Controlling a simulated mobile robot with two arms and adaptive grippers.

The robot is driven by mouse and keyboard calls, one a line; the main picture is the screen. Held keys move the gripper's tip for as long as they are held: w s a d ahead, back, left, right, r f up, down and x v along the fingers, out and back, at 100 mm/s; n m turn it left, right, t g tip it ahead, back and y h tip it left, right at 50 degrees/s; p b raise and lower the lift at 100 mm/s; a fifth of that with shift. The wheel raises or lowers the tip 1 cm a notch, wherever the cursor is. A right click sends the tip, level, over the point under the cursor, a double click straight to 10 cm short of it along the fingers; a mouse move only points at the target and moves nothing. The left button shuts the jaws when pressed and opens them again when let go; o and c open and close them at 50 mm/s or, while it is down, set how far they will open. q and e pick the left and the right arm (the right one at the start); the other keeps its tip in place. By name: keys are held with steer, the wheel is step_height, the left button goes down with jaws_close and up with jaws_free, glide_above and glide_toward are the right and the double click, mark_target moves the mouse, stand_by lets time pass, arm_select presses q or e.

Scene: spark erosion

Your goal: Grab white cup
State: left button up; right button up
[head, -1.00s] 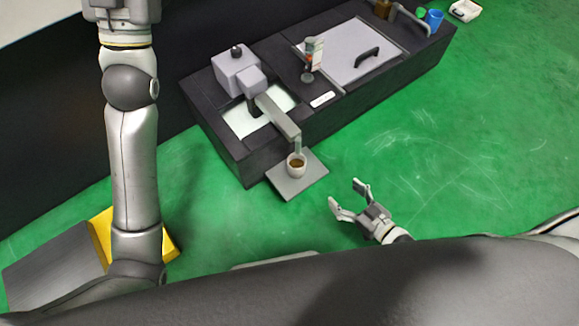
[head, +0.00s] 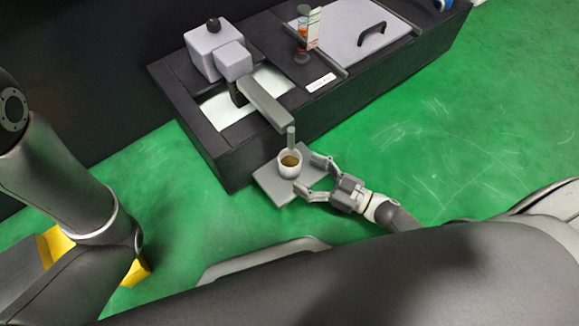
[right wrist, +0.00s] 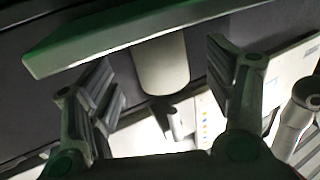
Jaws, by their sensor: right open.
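The white cup (head: 289,168) stands upright on a grey tray (head: 272,186) at the front of the dark machine, with brown content inside. A spout on a grey arm sits right above it. My right gripper (head: 309,176) is open at the cup's right side, its fingers pointing at the cup. In the right wrist view the cup (right wrist: 162,66) appears between the two spread fingers (right wrist: 160,75), with a gap on both sides. Whether the fingertips reach past the cup's sides is hard to tell. My left arm shows at the left, but its gripper is out of the picture.
The grey spout arm (head: 264,103) overhangs the tray. The dark machine block (head: 225,160) stands behind it, with a grey lid with a black handle (head: 371,35) further back. A yellow object (head: 136,272) lies lower left. Green floor to the right is clear.

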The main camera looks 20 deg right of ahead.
mark_target(299, 168)
steer(key=shift+w+a, duration=0.25)
steer(key=b+x, duration=0.3)
steer(key=x, duration=0.1)
steer(key=shift+w+a+r+b, duration=0.1)
steer(key=shift+w+a+b, duration=0.1)
steer(key=shift+w+b, duration=0.1)
steer(key=shift+w+a+r, duration=0.15)
steer(key=shift+w, duration=0.05)
steer(key=shift+c, duration=0.2)
steer(key=c, duration=1.2)
steer(key=shift+c, duration=0.2)
